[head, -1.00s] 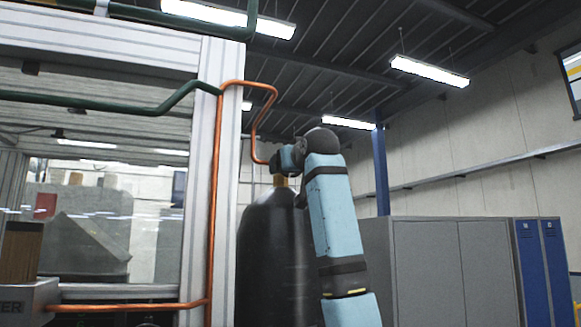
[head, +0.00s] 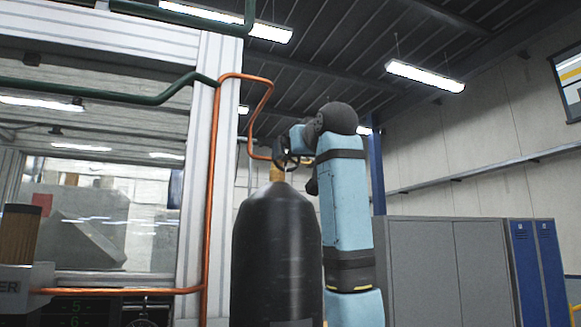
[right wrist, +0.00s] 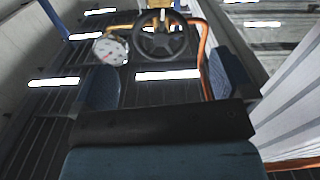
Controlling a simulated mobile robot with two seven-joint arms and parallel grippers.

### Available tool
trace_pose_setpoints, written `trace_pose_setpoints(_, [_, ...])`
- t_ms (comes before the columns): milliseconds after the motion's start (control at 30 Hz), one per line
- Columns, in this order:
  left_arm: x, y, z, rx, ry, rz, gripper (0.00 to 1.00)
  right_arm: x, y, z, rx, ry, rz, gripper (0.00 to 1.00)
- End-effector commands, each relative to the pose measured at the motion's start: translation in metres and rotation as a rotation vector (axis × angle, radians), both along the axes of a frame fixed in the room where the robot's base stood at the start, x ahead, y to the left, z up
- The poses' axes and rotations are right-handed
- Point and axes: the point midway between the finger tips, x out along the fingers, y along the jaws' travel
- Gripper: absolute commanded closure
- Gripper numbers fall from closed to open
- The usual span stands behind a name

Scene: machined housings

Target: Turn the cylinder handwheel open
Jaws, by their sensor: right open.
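A tall black gas cylinder (head: 277,255) stands upright in the middle of the head view, with a brass valve (head: 277,174) on its neck. The dark spoked handwheel (right wrist: 162,36) shows clearly in the right wrist view, just past and between the fingertips in the picture. In the head view it is small and partly confused with my right gripper (head: 290,152), which is at the cylinder's top. In the right wrist view my right gripper (right wrist: 164,68) is open, its two fingers wide apart with nothing between them. My left gripper is not in view.
A round white gauge (right wrist: 110,48) sits beside the handwheel. An orange pipe (head: 212,190) runs down the white frame post (head: 228,120) left of the cylinder. Grey cabinets (head: 430,270) and blue lockers (head: 535,270) stand to the right.

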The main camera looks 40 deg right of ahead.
Motion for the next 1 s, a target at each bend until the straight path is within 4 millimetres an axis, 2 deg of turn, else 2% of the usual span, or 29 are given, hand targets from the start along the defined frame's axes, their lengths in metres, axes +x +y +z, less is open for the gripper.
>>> trace_pose_setpoints(100, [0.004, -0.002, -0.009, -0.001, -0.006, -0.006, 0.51, -0.025, 0.006, -0.002, -0.001, -0.004, 0.000, 0.00])
trace_pose_setpoints(333, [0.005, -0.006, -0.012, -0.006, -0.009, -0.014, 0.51, -0.051, 0.013, -0.001, 0.000, 0.000, 0.001, 0.00])
trace_pose_setpoints(1000, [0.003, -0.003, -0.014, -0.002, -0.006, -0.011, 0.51, -0.055, 0.014, 0.000, 0.000, 0.002, 0.001, 0.00])
